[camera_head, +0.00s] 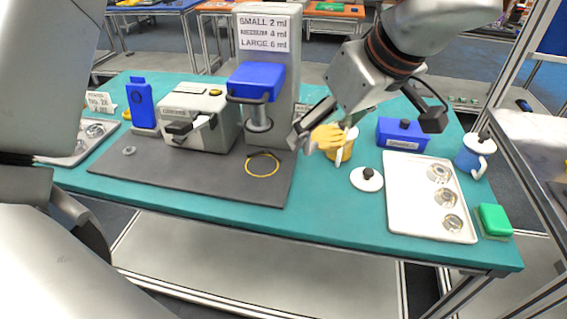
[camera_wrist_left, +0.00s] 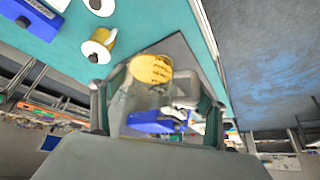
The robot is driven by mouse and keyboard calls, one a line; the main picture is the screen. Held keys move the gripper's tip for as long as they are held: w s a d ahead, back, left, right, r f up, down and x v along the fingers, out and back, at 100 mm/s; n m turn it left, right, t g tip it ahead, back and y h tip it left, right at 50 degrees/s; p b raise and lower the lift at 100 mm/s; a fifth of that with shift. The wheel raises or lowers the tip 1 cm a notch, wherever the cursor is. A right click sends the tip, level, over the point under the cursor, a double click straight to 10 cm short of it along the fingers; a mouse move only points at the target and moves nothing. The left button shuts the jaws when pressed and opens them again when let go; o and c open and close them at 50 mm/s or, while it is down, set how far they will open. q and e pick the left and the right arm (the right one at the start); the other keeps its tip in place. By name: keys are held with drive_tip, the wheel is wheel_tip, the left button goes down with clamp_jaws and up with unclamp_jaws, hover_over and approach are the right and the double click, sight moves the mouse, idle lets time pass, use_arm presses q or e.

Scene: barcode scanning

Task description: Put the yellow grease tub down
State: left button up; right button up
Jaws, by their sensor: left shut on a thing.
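The yellow grease tub (camera_head: 326,138) is a small ribbed yellow piece between the fingers of my left gripper (camera_head: 322,132) in the head view. It hangs above the table beside a yellow pitcher (camera_head: 340,156) with a white handle, which it partly overlaps. In the left wrist view the tub (camera_wrist_left: 152,68) shows as a rounded yellow end between the two fingers (camera_wrist_left: 153,78), which are shut on it. A greyish see-through area below it is hard to make out. My right gripper is not in view.
The teal table (camera_head: 330,225) has free room in front of a white lid (camera_head: 367,179). A dark mat (camera_head: 200,180) bears a yellow ring (camera_head: 262,174) and a grey machine (camera_head: 196,125). A white tray (camera_head: 400,210), a blue box (camera_head: 403,142) and a blue mug (camera_head: 470,158) stand right.

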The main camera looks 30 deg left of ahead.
use_arm(q)
wheel_tip(320, 180, down, 20)
drive_tip(key=shift+b, duration=0.8)
drive_tip(key=shift+f, duration=0.15)
drive_tip(key=o, duration=1.2)
drive_tip(key=shift+c, duration=0.2)
drive_tip(key=shift+r, duration=0.2)
drive_tip(key=v, duration=1.2)
